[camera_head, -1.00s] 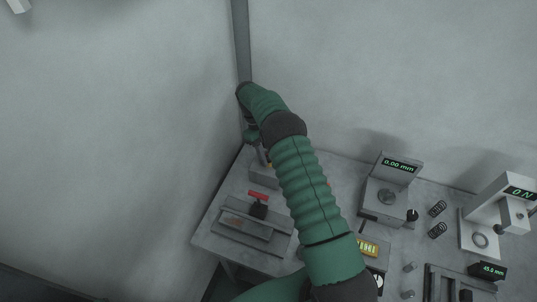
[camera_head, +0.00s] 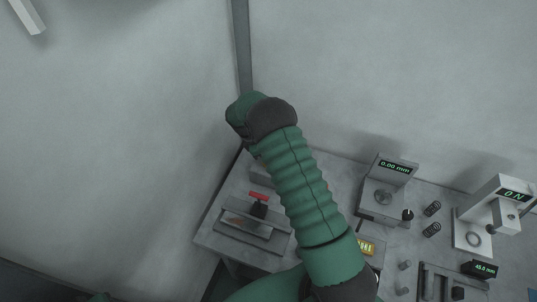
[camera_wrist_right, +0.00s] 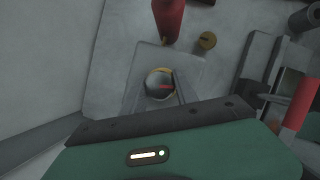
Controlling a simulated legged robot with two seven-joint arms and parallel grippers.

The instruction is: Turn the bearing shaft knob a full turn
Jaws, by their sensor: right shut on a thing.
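The bearing shaft knob (camera_wrist_right: 158,84) is a round pale metal top with a short red mark and a brass-coloured edge, on a grey block (camera_wrist_right: 189,66) in the right wrist view. My right gripper (camera_wrist_right: 165,88) is over it, shut on the knob; its dark front edge and green body fill the lower part of that view. In the head view my right arm hides the gripper and knob, and only part of the grey block (camera_head: 261,174) shows. My left gripper is not in view.
A red-handled fixture (camera_head: 258,207) stands in front of the block. To the right are a gauge reading 0.00 mm (camera_head: 394,169), springs (camera_head: 432,209) and a force tester reading 0 N (camera_head: 507,200). Walls meet behind the table.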

